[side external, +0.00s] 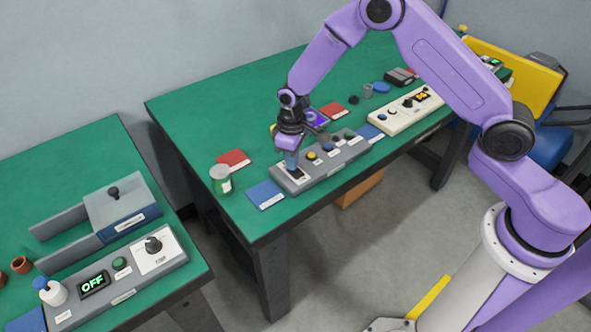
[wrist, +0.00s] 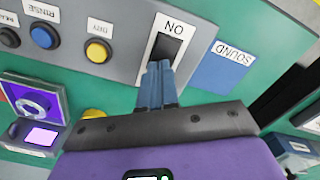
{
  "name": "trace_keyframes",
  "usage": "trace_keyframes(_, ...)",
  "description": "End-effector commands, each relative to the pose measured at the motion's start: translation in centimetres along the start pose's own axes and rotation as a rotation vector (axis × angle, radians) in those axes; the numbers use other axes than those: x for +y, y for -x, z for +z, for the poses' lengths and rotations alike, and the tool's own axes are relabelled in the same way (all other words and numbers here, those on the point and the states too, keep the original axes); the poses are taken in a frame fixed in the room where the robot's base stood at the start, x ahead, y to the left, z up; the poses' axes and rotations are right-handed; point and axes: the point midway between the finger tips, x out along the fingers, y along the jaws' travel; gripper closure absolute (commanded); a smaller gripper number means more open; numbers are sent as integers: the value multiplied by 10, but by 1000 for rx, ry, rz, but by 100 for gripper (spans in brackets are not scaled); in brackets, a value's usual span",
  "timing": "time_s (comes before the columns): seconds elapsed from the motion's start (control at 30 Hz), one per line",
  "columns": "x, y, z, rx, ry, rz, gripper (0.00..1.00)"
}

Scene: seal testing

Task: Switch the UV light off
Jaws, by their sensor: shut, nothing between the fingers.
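A grey control panel (side external: 325,163) lies on the far green table. At its left end is a white plate with a black rocker switch (wrist: 167,47); the word ON is printed beside it in the wrist view. My gripper (side external: 291,165) points down over this plate. Its two blue-grey fingers (wrist: 159,68) are shut together and empty, with the tips right at the switch's near edge; I cannot tell whether they touch it. A device with a glowing purple window (side external: 317,118) stands behind the panel; it also shows in the wrist view (wrist: 34,103). The tips partly hide the switch plate.
The panel also has yellow (wrist: 97,51) and blue (wrist: 44,36) buttons. Blue (side external: 265,195) and red (side external: 233,159) cards and a green jar (side external: 221,180) lie nearby. A cream panel (side external: 407,109) is farther right. The near table holds another panel with an OFF display (side external: 94,284).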

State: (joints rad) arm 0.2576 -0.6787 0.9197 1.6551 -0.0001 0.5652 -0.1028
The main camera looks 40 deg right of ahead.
Motion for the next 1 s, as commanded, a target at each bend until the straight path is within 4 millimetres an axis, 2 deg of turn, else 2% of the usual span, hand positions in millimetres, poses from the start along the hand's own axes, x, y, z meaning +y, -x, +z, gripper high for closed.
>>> trace_keyframes(0.27, 0, 2, 0, -1, 0, 0, 100)
trace_keyframes(1.0, 0, 53, 0, -1, 0, 0, 100)
